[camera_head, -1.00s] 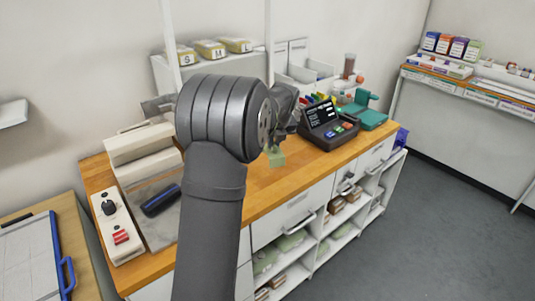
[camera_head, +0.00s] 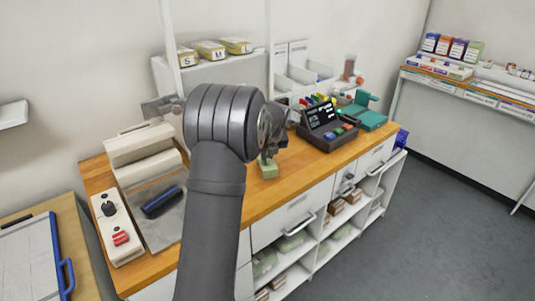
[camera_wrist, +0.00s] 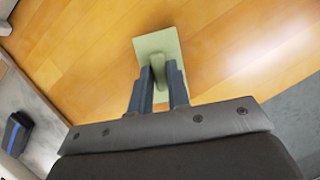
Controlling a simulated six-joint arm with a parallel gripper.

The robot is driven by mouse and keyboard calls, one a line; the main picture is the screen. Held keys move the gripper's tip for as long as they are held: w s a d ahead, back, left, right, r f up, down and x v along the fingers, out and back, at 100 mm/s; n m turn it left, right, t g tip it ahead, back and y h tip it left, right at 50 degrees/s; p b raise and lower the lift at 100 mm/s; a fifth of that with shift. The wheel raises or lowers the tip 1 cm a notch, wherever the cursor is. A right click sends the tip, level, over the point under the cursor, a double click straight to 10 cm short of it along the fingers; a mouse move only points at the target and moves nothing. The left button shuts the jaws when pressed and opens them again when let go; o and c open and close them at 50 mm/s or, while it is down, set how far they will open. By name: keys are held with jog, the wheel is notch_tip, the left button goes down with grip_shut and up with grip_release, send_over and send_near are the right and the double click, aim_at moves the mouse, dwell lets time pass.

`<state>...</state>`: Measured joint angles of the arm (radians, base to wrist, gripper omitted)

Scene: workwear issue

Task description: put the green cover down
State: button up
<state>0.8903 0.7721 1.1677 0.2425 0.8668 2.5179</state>
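The green cover (camera_wrist: 158,45) is a pale green flat plate with a raised ridge, seen from above in the wrist view. My gripper (camera_wrist: 161,70) has a finger on each side of the ridge and looks shut on it. In the head view the cover (camera_head: 268,169) is at or just above the wooden counter (camera_head: 255,190), below my gripper (camera_head: 268,154). I cannot tell for sure whether it touches the wood. My arm hides part of the counter behind it.
A cream machine (camera_head: 140,146) and a dark blue roller-like object (camera_head: 161,201) are to the left. The wood around the cover is clear.

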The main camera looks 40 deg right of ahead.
aim_at(268, 157)
jog(key=o, duration=0.3)
jog(key=v, duration=1.2)
jog(key=shift+r, duration=0.2)
jog(key=shift+f, duration=0.1)
jog(key=x, duration=1.2)
jog(key=shift+r, duration=2)
